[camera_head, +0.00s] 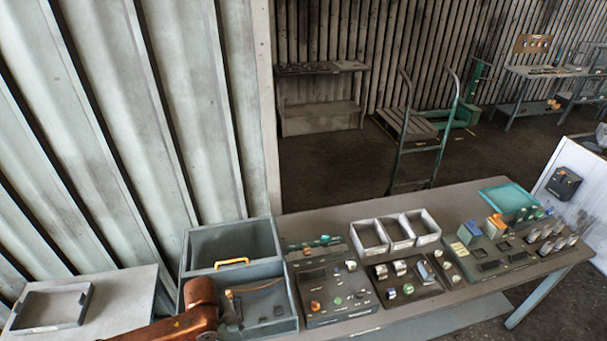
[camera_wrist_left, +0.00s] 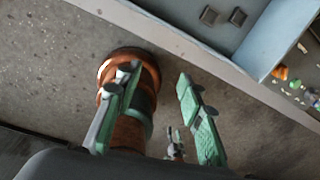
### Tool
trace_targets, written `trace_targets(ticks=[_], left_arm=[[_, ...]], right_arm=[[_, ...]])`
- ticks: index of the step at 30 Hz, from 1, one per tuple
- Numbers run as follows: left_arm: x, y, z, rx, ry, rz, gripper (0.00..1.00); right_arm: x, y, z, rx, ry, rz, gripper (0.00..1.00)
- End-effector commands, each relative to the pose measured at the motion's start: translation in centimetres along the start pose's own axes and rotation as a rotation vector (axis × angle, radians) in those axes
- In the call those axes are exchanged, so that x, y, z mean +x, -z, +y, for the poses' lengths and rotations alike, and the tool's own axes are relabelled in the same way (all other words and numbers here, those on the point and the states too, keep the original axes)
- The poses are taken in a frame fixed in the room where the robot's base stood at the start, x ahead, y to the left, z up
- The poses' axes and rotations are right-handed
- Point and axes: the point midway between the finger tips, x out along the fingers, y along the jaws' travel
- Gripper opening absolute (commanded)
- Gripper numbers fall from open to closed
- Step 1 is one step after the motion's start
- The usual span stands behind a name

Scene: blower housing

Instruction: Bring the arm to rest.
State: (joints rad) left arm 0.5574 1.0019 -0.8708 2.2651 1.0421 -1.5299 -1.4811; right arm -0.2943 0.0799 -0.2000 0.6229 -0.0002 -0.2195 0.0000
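My left arm, orange, enters the head view at the bottom left, in front of the grey open bin (camera_head: 187,262). Its gripper cannot be clearly made out there. In the left wrist view my left gripper (camera_wrist_left: 160,112) is open, with its two green-padded fingers well apart and nothing held between them. An orange-brown rounded part with a dark and green band shows behind the left finger; it may be part of my own body.
The long table (camera_head: 455,290) carries white bins (camera_head: 398,247), trays of small parts (camera_head: 345,315) and a teal box (camera_head: 508,196). A side table with a shallow grey tray (camera_head: 22,325) stands at left. A ribbed wall is close behind; a hand cart (camera_head: 398,150) stands beyond.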

Motion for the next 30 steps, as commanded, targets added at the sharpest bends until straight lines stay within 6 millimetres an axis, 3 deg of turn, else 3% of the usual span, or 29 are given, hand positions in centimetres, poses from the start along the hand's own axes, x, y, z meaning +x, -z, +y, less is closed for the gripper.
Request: trace_targets(ticks=[8,11,14,17,21,30], left_arm=[[2.2,3.6,-3.0,-0.364,0.16,0.02,0.36],[2.7,4.8,-3.6,-0.619,0.243,0.037,0.36],[3.0,5.2,-3.0,-0.922,0.317,0.054,0.36],[3.4,5.3,-0.7,-1.252,0.372,0.062,0.36],[4.0,5.5,4.6,-1.703,0.412,0.046,0.36],[4.8,8.1,15.6,-2.343,0.419,-0.07,0.36]], right_arm=[[-0.1,-1.2,-0.1,0.003,0.001,-0.015,0.4],[0.0,-1.1,-0.1,0.002,0.0,-0.014,0.4],[0.0,-0.8,0.0,0.002,0.0,-0.011,0.4],[0.0,-0.8,0.0,0.001,0.0,-0.01,0.4],[0.0,-0.8,0.0,0.001,0.0,-0.01,0.4],[0.0,-0.7,0.0,0.001,0.0,-0.009,0.4]])
